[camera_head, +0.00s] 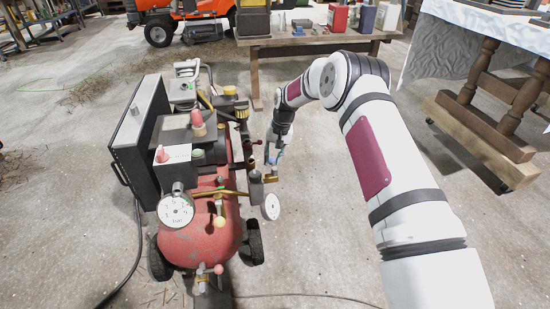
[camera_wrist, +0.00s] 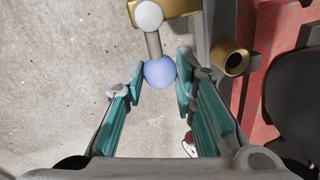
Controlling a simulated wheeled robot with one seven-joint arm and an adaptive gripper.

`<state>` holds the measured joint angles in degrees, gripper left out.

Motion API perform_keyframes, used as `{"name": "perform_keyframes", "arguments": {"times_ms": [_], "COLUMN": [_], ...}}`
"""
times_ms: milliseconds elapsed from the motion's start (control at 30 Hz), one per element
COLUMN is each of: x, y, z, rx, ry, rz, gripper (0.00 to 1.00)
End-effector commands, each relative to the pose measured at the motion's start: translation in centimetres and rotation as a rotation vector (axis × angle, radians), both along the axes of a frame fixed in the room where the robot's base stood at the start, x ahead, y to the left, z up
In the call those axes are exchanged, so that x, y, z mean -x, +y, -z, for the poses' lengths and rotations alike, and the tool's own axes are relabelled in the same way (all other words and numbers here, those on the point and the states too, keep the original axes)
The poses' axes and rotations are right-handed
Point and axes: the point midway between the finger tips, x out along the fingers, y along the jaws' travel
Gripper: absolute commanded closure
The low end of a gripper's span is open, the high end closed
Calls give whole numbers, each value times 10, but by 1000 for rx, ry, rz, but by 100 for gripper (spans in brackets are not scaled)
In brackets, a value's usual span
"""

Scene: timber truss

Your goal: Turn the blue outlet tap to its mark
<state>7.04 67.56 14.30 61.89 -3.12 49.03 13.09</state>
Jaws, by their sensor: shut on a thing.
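The blue outlet tap shows in the wrist view as a blue ball knob (camera_wrist: 159,73) on a grey stem (camera_wrist: 152,42). The stem runs up to a pale round cap in front of a brass body (camera_wrist: 182,9). My gripper (camera_wrist: 161,80) has its teal-padded fingers on either side of the ball and is shut on it. In the head view my gripper (camera_head: 274,155) is at the right side of the red compressor (camera_head: 204,240), just above a brass fitting (camera_head: 270,179). The knob is too small to make out there. I cannot make out the mark.
A pressure gauge (camera_head: 177,211) and a second round dial (camera_head: 271,207) stick out from the compressor. A black panel box (camera_head: 138,130) stands at its left. A wooden bench (camera_head: 312,42) with cans is behind. The concrete floor right of the compressor is mostly clear.

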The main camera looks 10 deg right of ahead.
Motion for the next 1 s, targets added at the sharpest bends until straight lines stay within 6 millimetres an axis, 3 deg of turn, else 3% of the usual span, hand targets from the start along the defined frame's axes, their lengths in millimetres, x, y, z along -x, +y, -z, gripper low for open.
{"name": "perform_keyframes", "arguments": {"times_ms": [600,633,700,1000], "x": [1,1,1,0], "y": [3,3,3,2], "z": [1,1,1,0], "rx": [-1,-1,-2,0], "ry": [2,2,2,1], "rz": [-44,-44,-44,-43], "gripper": [100,72,56,54]}}
